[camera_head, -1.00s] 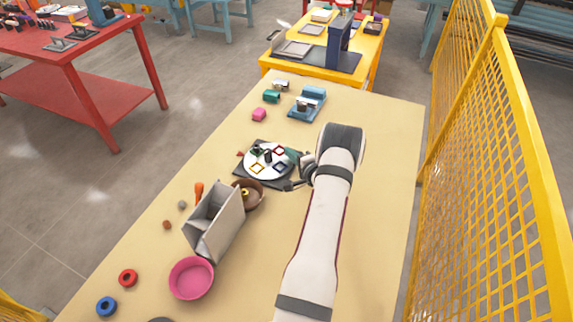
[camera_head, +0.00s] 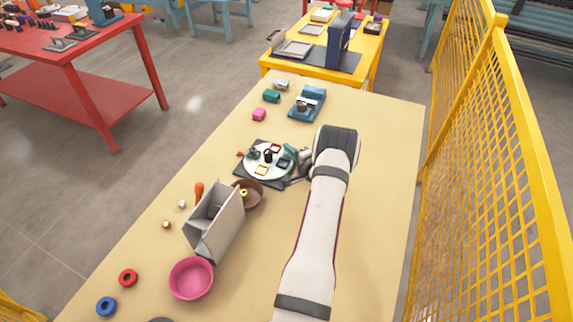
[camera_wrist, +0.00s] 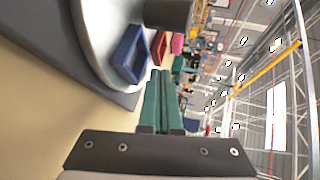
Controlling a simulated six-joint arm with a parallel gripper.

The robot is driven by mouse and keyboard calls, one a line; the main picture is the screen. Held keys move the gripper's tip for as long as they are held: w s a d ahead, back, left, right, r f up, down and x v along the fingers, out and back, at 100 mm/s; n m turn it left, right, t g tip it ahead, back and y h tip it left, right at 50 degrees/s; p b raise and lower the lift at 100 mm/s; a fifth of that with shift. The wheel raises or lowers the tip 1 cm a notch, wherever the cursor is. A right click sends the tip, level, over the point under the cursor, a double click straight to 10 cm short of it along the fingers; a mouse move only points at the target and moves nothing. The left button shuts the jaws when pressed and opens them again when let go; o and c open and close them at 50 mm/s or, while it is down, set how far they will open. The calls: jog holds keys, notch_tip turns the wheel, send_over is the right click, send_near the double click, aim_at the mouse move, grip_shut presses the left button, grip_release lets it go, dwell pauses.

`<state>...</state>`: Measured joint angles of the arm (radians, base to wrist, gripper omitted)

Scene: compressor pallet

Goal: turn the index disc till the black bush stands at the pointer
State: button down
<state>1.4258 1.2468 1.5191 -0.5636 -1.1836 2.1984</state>
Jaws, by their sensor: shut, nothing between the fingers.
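The white index disc (camera_head: 250,168) lies on a dark square base (camera_head: 245,179). It carries a yellow frame (camera_head: 262,170), a blue frame (camera_head: 284,162), a red frame (camera_head: 275,148) and a dark piece at its left (camera_head: 253,154). A black upright cylinder (camera_head: 268,156) stands near the middle; I cannot tell whether it is the bush or a hub. A small red mark, perhaps the pointer (camera_head: 239,154), sits left of the disc. My gripper (camera_head: 287,148) is shut and empty at the disc's right rim. In the wrist view its green fingertips (camera_wrist: 160,74) are beside the blue frame (camera_wrist: 130,54); contact is unclear.
A brown bowl (camera_head: 254,203) and a grey open bin (camera_head: 213,242) stand close in front of the disc. A pink bowl (camera_head: 191,278) is nearer. A blue fixture (camera_head: 307,104) is behind. The table right of my arm is clear, with a yellow mesh fence (camera_head: 495,180) beyond.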

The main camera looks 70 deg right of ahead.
aim_at(269, 154)
dwell(0.4)
